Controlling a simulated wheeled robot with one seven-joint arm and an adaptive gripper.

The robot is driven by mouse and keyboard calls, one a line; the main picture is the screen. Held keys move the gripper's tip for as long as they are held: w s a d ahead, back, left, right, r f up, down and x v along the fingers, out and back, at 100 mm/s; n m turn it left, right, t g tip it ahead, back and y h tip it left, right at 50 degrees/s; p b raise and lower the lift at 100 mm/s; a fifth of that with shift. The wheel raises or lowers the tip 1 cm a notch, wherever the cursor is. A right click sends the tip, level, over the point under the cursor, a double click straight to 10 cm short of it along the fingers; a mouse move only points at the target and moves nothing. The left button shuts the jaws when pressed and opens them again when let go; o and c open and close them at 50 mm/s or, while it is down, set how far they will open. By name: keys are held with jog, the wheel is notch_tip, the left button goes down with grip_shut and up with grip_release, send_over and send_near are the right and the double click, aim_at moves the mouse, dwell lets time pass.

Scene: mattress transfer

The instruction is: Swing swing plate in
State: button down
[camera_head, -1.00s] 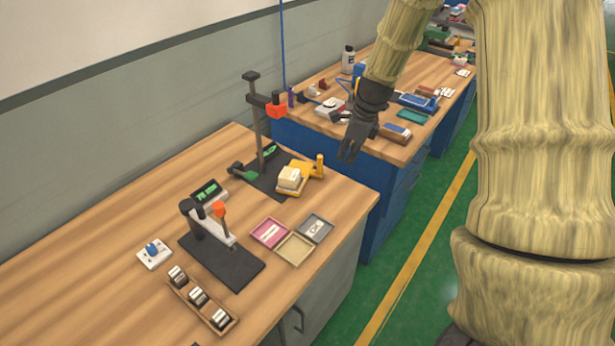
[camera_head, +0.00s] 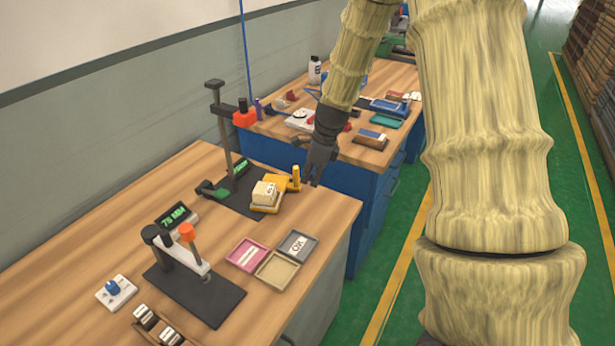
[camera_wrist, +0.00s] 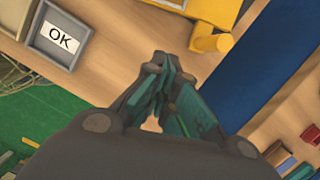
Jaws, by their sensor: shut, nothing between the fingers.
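The swing plate appears to be the yellow plate (camera_head: 270,205) at the black stand in the head view. It carries a pale block (camera_head: 264,192) and has an upright yellow handle (camera_head: 296,178) at its right end. The stand has a black base (camera_head: 236,196) and a tall post with an orange-red head (camera_head: 244,118). My gripper (camera_head: 313,180) is just right of the yellow handle, pointing down, and looks apart from it. In the wrist view, the yellow handle (camera_wrist: 212,40) is beyond my gripper (camera_wrist: 158,65), whose fingers are closed and empty.
A grey OK tray (camera_head: 298,246), a pink tray (camera_head: 247,254) and a tan tray (camera_head: 278,271) sit near the front table's right edge. A second stand (camera_head: 195,290) with an orange knob is nearer. A blue-sided bench (camera_head: 345,205) with several items stands behind.

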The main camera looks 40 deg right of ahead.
aim_at(290, 202)
jog(key=x, duration=0.7)
jog(key=shift+f+p, duration=0.1)
jog(key=shift+p, duration=0.25)
jog(key=shift+w+a+f+p, duration=0.1)
jog(key=shift+w+a+p, duration=0.35)
jog(key=shift+w+a, duration=0.85)
jog(key=shift+w, duration=0.2)
jog(key=shift+a, duration=0.1)
